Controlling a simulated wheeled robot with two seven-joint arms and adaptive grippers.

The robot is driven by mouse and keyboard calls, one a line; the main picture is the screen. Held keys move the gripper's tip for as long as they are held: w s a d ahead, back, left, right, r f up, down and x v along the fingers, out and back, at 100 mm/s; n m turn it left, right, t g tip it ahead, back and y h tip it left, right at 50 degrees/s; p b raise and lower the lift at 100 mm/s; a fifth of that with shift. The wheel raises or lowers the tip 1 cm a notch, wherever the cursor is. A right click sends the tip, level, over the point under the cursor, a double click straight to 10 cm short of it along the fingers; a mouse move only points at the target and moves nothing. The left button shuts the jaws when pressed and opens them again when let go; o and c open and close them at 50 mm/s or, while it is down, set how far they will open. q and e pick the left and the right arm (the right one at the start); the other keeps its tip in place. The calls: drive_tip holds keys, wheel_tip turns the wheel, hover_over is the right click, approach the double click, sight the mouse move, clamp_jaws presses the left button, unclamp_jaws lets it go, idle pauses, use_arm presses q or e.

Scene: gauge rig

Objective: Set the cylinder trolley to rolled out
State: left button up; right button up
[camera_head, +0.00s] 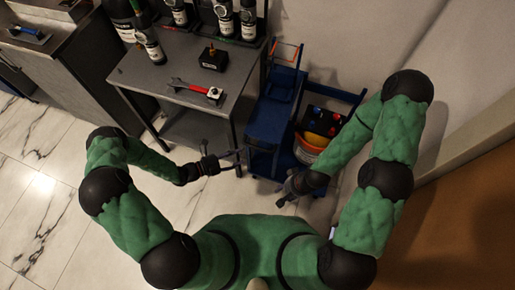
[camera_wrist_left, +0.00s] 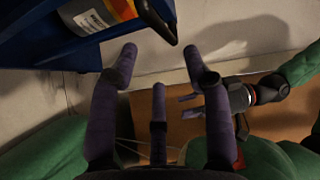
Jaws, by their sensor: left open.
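A blue trolley (camera_head: 266,124) stands right of the grey workbench in the head view; I take it to be the cylinder trolley. The left wrist view shows a blue body (camera_wrist_left: 45,45) at upper left, a grey-and-orange labelled cylinder (camera_wrist_left: 100,14) and a dark bar-like handle (camera_wrist_left: 158,20). My left gripper (camera_head: 238,162) is open and empty near the trolley's near end. In the wrist view its fingertips (camera_wrist_left: 158,52) are spread just below the handle, with no visible contact. My right gripper (camera_head: 284,194) is lower right of the trolley; its fingers (camera_wrist_left: 189,105) look apart and empty.
The grey workbench (camera_head: 150,75) holds a red-handled tool (camera_head: 195,90), a black block (camera_head: 214,58) and several dark bottles. A blue cart (camera_head: 335,92) with an orange-and-white bucket (camera_head: 310,146) stands at right, near the wall. Marble floor (camera_head: 50,150) is clear at left.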

use_arm(q)
drive_tip(key=b+x, duration=0.2)
drive_tip(key=x, duration=0.8)
drive_tip(key=shift+s+d, duration=0.15)
clamp_jaws()
